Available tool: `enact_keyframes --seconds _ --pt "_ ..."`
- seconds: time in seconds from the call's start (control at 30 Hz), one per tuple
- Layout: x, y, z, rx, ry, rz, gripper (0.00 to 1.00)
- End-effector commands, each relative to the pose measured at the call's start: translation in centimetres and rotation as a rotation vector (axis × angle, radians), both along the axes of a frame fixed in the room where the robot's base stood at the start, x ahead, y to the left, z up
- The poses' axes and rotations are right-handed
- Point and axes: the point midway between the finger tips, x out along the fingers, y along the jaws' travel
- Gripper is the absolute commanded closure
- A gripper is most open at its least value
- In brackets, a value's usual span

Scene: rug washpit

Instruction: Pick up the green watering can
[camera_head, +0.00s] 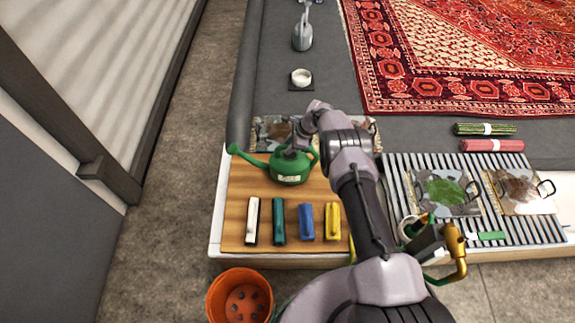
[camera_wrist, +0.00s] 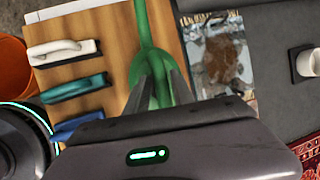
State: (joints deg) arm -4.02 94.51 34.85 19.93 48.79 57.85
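The green watering can (camera_head: 290,167) stands upright on a wooden board, its spout pointing left in the head view. My gripper (camera_head: 297,146) is at the top of the can, by its handle, pointing down. In the wrist view, the can (camera_wrist: 144,30) runs up the picture as a green spout, with its body lower down. The two dark fingers of my gripper (camera_wrist: 159,82) lie on either side of a green part of the can. Whether they press on it is not clear. The can's lower body and part of its handle are hidden by my gripper.
White, teal, blue and yellow brushes (camera_head: 306,221) lie in front of the can. A patterned rug sample (camera_wrist: 219,55) lies close behind it. An orange pot (camera_head: 240,297) stands on the floor.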

Motion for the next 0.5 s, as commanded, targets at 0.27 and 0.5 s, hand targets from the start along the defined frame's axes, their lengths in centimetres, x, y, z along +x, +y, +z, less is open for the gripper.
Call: enact_keyframes --seconds 0.27,0.5 --pt "-0.03 0.00 -0.03 0.000 0.001 0.000 1.00" --pt "-0.06 0.00 -0.06 0.000 0.001 -0.001 1.00"
